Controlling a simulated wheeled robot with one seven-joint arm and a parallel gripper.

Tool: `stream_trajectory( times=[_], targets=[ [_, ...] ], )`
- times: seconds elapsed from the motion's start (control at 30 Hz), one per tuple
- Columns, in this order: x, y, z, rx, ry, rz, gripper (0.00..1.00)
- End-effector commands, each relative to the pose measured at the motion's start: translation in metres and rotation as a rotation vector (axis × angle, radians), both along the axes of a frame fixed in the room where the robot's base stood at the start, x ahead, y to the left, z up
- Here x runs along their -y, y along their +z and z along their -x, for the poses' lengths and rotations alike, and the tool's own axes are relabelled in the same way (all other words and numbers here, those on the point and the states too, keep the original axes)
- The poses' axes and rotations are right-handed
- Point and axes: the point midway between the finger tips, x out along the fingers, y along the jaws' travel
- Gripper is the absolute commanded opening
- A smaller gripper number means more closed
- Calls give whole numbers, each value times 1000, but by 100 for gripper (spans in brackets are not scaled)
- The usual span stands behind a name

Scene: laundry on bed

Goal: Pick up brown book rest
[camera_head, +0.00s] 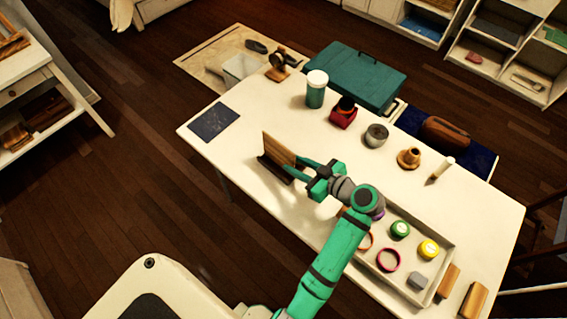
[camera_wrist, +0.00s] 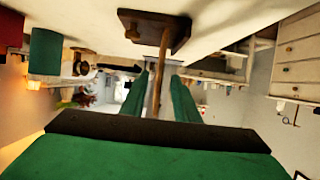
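The brown book rest (camera_head: 277,149) stands upright near the table's front edge in the head view, a wooden panel on a dark base. In the wrist view the book rest (camera_wrist: 158,80) appears upside down and edge-on, with its dark base at the top. My gripper (camera_head: 300,166) comes in from the right with green fingers. In the wrist view the gripper (camera_wrist: 160,95) is open, with one finger on each side of the panel's edge. Gaps show between the panel and both fingers, so I see no grip on it.
The white table (camera_head: 235,158) is clear around the rest. A dark blue square (camera_head: 214,122) lies to its left. A green-and-white jar (camera_head: 316,90) and a red item (camera_head: 343,114) stand behind. A tray (camera_head: 441,240) with round items lies right of my arm.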

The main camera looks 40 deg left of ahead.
Motion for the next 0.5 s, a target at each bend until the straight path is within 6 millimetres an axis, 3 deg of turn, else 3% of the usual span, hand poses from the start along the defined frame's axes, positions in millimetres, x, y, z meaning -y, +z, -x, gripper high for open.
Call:
stream_trajectory(
  times=[0.13, 0.5],
  targets=[
    [-20, -9, -2, -2, 1, 1, 28],
    [-47, -25, -5, -2, 0, 1, 28]
  ],
)
